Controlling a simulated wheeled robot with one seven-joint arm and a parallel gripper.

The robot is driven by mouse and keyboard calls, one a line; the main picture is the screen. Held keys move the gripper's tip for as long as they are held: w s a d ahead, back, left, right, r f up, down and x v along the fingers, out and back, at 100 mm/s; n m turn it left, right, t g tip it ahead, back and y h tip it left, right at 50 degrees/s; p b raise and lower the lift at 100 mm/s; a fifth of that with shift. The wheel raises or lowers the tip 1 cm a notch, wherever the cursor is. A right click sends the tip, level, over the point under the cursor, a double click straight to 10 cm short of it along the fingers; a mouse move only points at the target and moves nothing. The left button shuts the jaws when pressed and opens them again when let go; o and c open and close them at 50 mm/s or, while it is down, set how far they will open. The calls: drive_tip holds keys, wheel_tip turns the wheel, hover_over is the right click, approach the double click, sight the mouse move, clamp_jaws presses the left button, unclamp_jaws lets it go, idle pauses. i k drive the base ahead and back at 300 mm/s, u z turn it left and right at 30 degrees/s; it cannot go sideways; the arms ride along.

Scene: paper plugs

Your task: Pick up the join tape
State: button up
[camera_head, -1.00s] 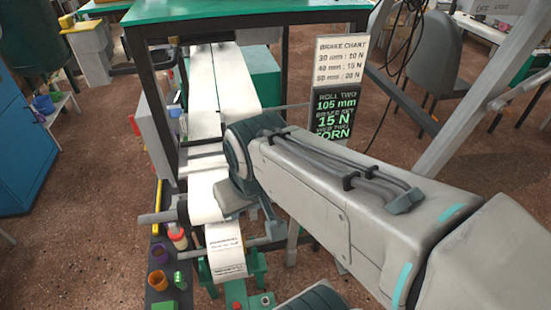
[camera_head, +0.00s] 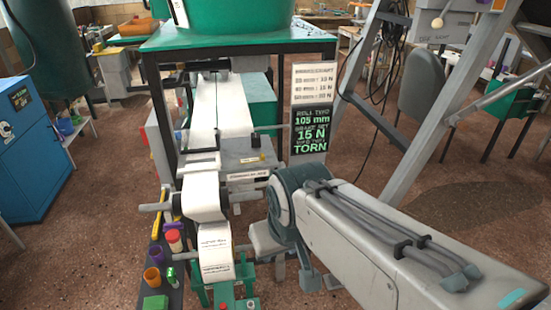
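I cannot pick out the join tape for certain. Small items stand on a dark narrow shelf (camera_head: 176,296) left of the paper roll: an orange round piece (camera_head: 152,277), a purple one (camera_head: 155,257), a red-and-white jar (camera_head: 174,240), a small green piece (camera_head: 172,277) and a green block (camera_head: 155,302). My gripper (camera_head: 310,280) hangs below the arm's end, right of the machine and apart from these items. Its fingers are small and partly hidden, so its opening is unclear.
The white paper web (camera_head: 203,110) runs down to a roll (camera_head: 203,197) on a bar, with a printed strip (camera_head: 215,252) hanging below. A grey slanted frame (camera_head: 440,110) is at right. Open floor (camera_head: 95,210) lies left.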

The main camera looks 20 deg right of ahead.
sight(263, 157)
drive_tip(key=z, duration=0.35)
drive_tip(key=i, duration=1)
